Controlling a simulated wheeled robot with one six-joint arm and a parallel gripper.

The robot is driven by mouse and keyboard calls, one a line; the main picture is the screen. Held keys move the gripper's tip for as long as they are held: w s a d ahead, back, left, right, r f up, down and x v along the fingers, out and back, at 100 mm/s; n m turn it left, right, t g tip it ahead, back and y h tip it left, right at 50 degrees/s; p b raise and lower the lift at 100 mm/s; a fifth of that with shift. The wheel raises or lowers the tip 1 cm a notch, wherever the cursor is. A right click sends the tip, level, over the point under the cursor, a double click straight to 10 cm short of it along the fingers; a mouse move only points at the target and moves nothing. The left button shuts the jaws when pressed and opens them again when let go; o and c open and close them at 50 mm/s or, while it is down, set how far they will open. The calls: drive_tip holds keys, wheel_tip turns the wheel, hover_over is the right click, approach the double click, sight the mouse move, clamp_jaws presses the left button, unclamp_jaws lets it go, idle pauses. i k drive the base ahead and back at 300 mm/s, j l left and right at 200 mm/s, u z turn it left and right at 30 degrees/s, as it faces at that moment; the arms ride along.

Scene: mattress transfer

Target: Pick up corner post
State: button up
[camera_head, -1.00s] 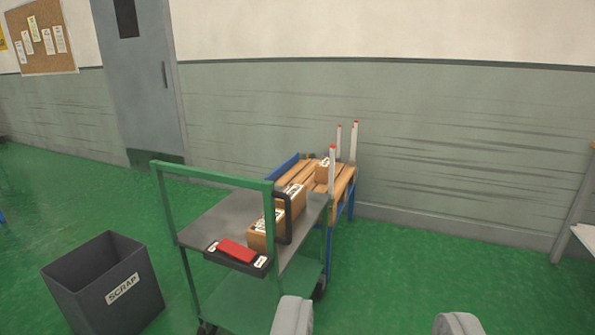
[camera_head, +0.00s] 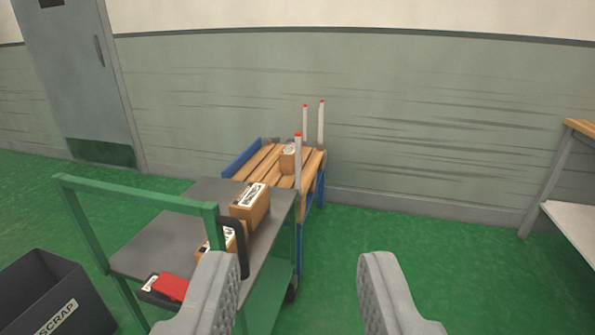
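Three upright white corner posts with red tips stand at the wooden slatted table with blue legs. The nearest post (camera_head: 298,165) rises at the table's near right corner, by the cart's far end. The other two, a thinner post (camera_head: 305,123) and a right-hand post (camera_head: 321,125), stand at the far side. My gripper (camera_head: 297,290) is open and empty in the foreground, its two grey fingers wide apart. It is well short of the posts. The feet of the posts are hard to make out.
A green-framed cart (camera_head: 150,250) with boxes (camera_head: 250,205) and a red item (camera_head: 171,287) stands between me and the slatted table (camera_head: 262,160). A scrap bin (camera_head: 40,300) is at lower left. A workbench (camera_head: 575,235) is at right. Green floor (camera_head: 440,260) is clear between.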

sight(298, 135)
drive_tip(key=i+l+u, duration=0.35)
drive_tip(key=i+l, duration=0.5)
drive_tip(key=i, duration=0.25)
drive_tip(key=i+l+u, duration=0.35)
drive_tip(key=i+l, duration=0.65)
drive_tip(key=l, duration=0.1)
